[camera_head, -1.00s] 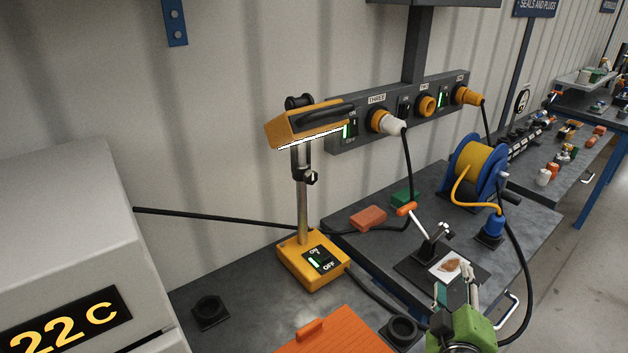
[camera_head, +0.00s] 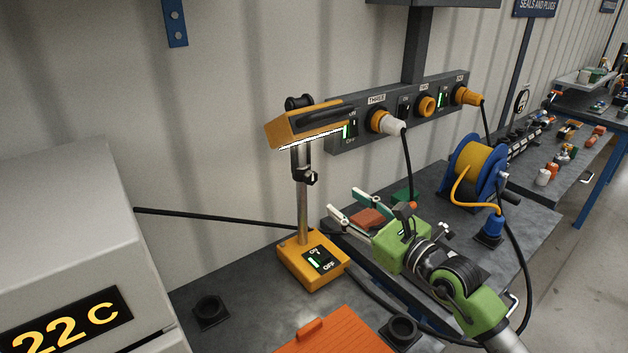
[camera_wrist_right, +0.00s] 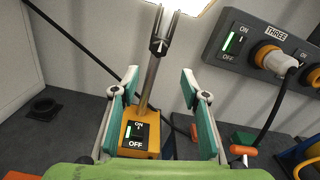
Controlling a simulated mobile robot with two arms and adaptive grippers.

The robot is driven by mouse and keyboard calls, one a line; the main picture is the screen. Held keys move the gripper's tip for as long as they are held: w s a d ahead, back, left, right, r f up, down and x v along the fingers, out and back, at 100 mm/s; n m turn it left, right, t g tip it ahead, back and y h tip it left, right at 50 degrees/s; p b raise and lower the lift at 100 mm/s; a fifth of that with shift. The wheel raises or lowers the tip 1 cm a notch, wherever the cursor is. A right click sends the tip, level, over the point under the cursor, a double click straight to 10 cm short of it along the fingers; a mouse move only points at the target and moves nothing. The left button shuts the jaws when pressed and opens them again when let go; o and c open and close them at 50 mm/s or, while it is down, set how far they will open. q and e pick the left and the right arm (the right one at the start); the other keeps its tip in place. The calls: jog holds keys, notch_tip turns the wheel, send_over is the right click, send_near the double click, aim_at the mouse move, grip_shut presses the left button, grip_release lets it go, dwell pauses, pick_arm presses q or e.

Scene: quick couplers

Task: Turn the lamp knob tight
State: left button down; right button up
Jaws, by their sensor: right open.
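The lamp (camera_head: 302,212) has an orange base with an ON/OFF switch, an upright metal pole and an orange head with a lit underside. Its small black knob (camera_head: 312,178) sits on the clamp partway up the pole. My right gripper (camera_head: 346,203) is open and empty, to the right of the pole and lower than the knob, pointing toward the lamp. In the right wrist view the fingers (camera_wrist_right: 159,75) stand apart, with the pole and knob (camera_wrist_right: 158,46) seen between and beyond them. My left gripper is not in view.
A socket rail (camera_head: 412,108) with a white plug (camera_head: 388,123) and hanging cable runs along the wall. A red block (camera_head: 368,217) and a green block (camera_head: 404,196) lie behind my right gripper. A blue cable reel (camera_head: 476,165) stands at right. An orange lid (camera_head: 335,325) lies in front.

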aim_at(313, 180)
jog(key=p+x, duration=0.1)
jog(key=x, duration=1.1)
jog(key=shift+w+a+r+p, duration=0.1)
jog(key=shift+w+a+p, duration=0.15)
jog(key=shift+p, duration=0.05)
jog(key=c, duration=1.1)
